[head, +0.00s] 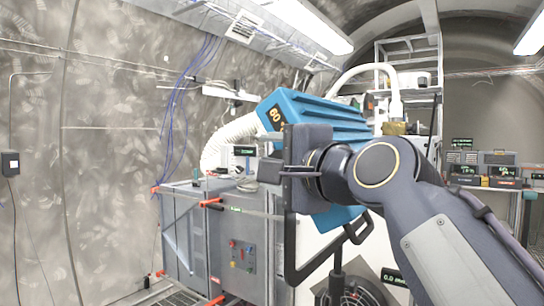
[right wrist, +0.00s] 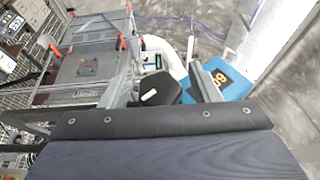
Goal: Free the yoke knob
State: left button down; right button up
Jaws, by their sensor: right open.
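A blue ribbed housing (head: 325,120) marked "60" is held in a black yoke bracket (head: 292,245) in the middle of the head view. The blue housing also shows in the right wrist view (right wrist: 232,82), to the right. My right gripper (head: 270,172) is in front of the housing and the yoke's left side, pointing left. In the right wrist view its two grey fingers stand apart, with a black knob-like part (right wrist: 160,88) showing between them. I cannot tell whether the fingers touch it. My left gripper is out of view.
A grey cabinet (head: 238,250) with coloured buttons and red-tipped handles stands left of the yoke. A white corrugated hose (head: 228,140) runs behind the housing. A shelf rack (head: 410,65) and a bench with equipment (head: 490,170) stand at the right.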

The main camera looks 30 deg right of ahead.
jog(key=shift+w, duration=0.1)
jog(key=c, duration=1)
jog(key=shift+r+p, duration=0.15)
jog(key=shift+p, duration=0.2)
jog(key=g+p, duration=0.1)
jog(key=p, duration=0.2)
jog(key=shift+r+n, duration=0.3)
jog(key=shift+f+g, duration=0.55)
jog(key=shift+g, duration=0.25)
jog(key=shift+f+n+g+h, duration=0.3)
jog(key=shift+n+g, duration=0.3)
jog(key=shift+g, duration=0.7)
jog(key=o, duration=1)
